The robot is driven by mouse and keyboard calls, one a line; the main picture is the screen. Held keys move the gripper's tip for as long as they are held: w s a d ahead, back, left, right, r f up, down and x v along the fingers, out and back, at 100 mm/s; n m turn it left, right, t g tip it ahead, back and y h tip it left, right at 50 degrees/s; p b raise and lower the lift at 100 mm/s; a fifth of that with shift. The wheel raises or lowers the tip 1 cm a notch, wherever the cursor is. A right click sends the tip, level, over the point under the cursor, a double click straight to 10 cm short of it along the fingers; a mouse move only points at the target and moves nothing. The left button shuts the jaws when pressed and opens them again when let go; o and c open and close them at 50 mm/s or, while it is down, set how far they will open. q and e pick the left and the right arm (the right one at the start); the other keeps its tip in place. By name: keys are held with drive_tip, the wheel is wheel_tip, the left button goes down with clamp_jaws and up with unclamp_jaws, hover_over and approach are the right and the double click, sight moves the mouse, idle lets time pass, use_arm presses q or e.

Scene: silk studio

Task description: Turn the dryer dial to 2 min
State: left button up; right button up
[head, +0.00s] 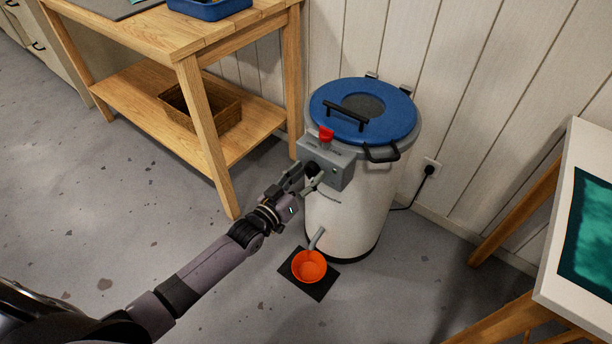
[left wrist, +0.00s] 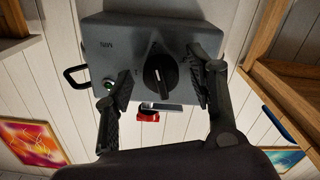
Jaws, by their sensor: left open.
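The dryer (head: 345,215) is a white drum with a blue lid (head: 385,125). A grey control box (head: 338,170) is on its front. The black dial (left wrist: 160,76) shows on the box in the left wrist view, where the box appears upside down. The dial's setting is too small to read. My left gripper (head: 302,180) is at the box front. In the left wrist view, the open fingers of this gripper (left wrist: 158,84) stand on either side of the dial, apart from it. In the head view the gripper hides most of the dial. My right gripper is out of view.
A red knob (head: 326,134) tops the box, and a green light (left wrist: 108,84) shows on its face. An orange bowl (head: 309,266) sits on a dark mat below the spout. A wooden table (head: 235,35) stands left, a white-topped table (head: 556,245) right.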

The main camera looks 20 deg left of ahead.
use_arm(q)
drive_tip(key=shift+s, duration=0.1)
drive_tip(key=v, duration=1.1)
drive_tip(key=shift+s+a, duration=0.15)
drive_tip(key=shift+s, duration=0.25)
